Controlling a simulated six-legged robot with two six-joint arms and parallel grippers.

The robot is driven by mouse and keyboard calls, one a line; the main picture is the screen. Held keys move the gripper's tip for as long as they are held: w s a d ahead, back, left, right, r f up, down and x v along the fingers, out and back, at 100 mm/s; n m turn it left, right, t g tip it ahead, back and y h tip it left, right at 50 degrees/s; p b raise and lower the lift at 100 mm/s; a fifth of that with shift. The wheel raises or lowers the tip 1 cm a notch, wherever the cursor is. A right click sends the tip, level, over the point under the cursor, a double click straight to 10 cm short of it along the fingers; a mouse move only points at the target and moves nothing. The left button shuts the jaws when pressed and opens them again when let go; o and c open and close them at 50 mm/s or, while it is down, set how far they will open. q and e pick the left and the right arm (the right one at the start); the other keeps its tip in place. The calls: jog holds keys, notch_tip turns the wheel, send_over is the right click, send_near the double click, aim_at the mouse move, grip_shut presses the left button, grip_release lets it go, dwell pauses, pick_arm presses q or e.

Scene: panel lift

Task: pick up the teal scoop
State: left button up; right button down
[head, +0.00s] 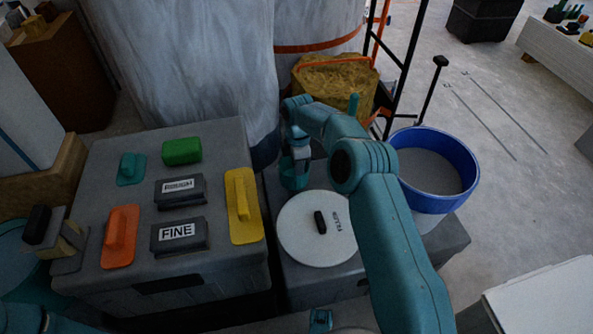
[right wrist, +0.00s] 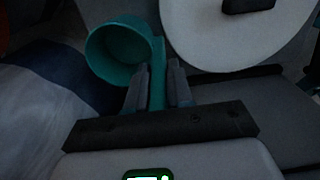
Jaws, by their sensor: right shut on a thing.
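The teal scoop (right wrist: 112,55) has a round open cup and a straight handle. In the right wrist view my right gripper (right wrist: 158,85) is shut on the handle, one finger on each side, with the cup to the upper left. I cannot tell whether the scoop touches the grey surface. My left gripper is not in view.
A white lid (head: 296,245) with a dark handle lies close right of the scoop. A blue-rimmed bucket (head: 436,196) stands farther right. A grey box (head: 130,265) at left bears trowels and blocks. A wrapped grey column (head: 190,70) rises behind.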

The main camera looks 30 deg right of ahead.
notch_tip(320, 180, up, 20)
jog(key=p, duration=0.7)
jog(key=shift+p, duration=0.3)
jog(key=shift+r, duration=0.1)
